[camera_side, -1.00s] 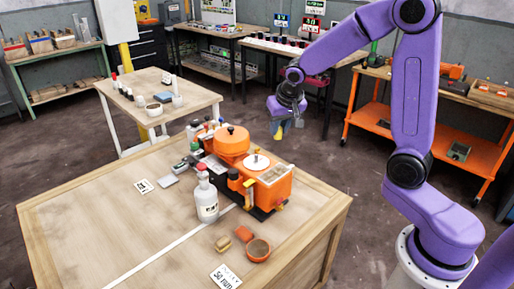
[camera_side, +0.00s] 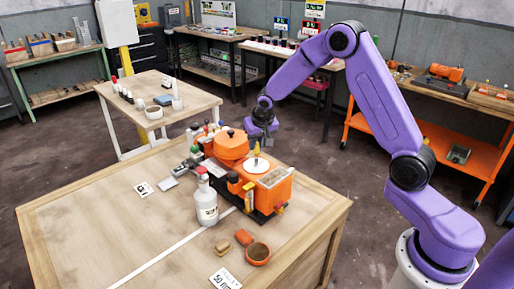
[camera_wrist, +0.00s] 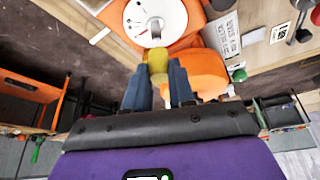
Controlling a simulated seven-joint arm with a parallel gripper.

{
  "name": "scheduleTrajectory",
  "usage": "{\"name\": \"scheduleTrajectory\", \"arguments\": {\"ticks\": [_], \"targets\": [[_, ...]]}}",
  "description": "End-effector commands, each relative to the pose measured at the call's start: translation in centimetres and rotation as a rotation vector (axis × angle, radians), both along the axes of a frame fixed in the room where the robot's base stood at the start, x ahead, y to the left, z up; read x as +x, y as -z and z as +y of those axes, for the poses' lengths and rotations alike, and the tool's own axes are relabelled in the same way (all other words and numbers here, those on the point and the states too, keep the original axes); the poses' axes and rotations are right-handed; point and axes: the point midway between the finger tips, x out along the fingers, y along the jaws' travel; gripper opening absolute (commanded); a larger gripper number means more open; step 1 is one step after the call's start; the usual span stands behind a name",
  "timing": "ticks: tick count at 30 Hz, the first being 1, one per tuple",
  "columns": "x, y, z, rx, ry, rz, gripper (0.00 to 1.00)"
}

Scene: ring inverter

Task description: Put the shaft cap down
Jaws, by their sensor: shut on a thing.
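My gripper (camera_side: 262,133) is shut on a yellow shaft cap (camera_side: 257,147). In the wrist view the cap (camera_wrist: 158,62) sits between the tips of my two blue-grey fingers (camera_wrist: 158,76). The cap is over the white round dial (camera_side: 262,168) on top of the orange machine (camera_side: 274,192). A thin shaft stands up from the dial just below the cap. I cannot tell whether the cap touches the shaft. In the wrist view the white dial (camera_wrist: 140,14) is partly cut off at the top edge.
An orange round housing (camera_side: 231,147) stands just left of the dial. The table's left part is mostly clear.

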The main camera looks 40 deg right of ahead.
Motion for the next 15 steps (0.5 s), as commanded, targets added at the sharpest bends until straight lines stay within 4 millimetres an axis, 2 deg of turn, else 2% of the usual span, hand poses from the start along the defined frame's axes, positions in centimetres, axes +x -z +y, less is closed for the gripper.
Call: {"name": "scheduleTrajectory", "arguments": {"ticks": [1,5,15], "targets": [[-0.1,0.9,0.0,0.0,-0.001,0.005,0.0],[-0.1,2.0,0.0,0.0,-0.001,0.002,0.0],[-0.1,2.2,0.0,0.001,0.0,0.002,0.0]]}}
